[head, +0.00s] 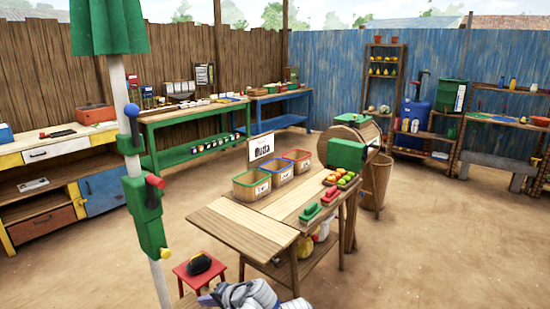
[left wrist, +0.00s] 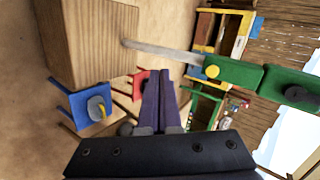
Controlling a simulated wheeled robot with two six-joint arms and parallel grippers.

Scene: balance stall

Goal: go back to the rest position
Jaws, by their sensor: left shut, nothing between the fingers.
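My left gripper (head: 207,299) shows at the bottom edge of the head view, low beside the wooden stall table (head: 240,232) and near the red stool (head: 190,284). In the left wrist view its two dark purple fingers (left wrist: 158,105) lie together, shut, with nothing between them. The rest of my left arm is mostly cut off by the lower edge of the head view. My right gripper is in neither view.
A pole with a green clamp (head: 148,215) stands left of the table. The red stool carries a dark object (head: 200,263). Three baskets, including a green-rimmed one (head: 251,184), stand on the table. A blue stool (left wrist: 88,110) shows in the wrist view. Bare ground lies right.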

